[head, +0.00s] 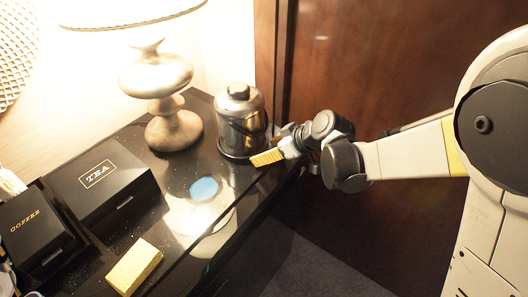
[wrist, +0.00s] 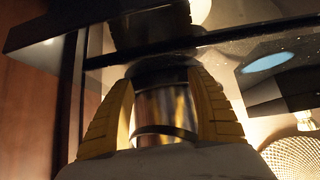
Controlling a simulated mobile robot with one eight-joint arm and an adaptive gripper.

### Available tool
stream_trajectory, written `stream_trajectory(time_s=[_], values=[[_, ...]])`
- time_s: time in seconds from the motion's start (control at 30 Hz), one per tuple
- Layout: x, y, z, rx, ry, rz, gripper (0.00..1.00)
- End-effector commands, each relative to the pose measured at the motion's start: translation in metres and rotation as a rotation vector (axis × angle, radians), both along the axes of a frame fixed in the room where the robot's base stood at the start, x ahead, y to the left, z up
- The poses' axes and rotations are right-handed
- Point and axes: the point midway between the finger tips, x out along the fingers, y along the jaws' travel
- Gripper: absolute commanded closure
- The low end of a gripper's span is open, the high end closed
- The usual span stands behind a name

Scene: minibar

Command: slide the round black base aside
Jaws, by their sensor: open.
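My gripper (head: 268,157), with yellow ridged fingers, is low at the bucket's right front. In the wrist view my open fingers (wrist: 162,105) appear on either side of the shiny body (wrist: 160,108), with a dark band (wrist: 158,72) at its bottom end. I cannot tell whether they touch it.
A lamp (head: 173,130) stands close left of the bucket. A black TEA box (head: 104,182), a black COFFEE box (head: 35,228) and a yellow block (head: 134,267) lie farther left and forward. The glossy counter (head: 160,225) has bare room in front of the lamp. A brown wood panel (head: 380,75) rises behind.

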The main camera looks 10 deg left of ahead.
Motion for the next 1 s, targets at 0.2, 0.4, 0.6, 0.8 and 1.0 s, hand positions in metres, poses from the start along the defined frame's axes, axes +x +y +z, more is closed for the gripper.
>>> stream_trajectory(time_s=[0.2,0.4,0.6,0.8,1.0], values=[[-0.014,-0.031,0.033,0.0,0.001,-0.002,0.33],[-0.025,-0.055,0.059,-0.001,0.0,-0.001,0.33],[-0.03,-0.066,0.073,0.0,0.0,0.0,0.33],[-0.031,-0.067,0.074,0.0,-0.001,0.001,0.33],[-0.031,-0.067,0.074,0.0,-0.001,0.001,0.33]])
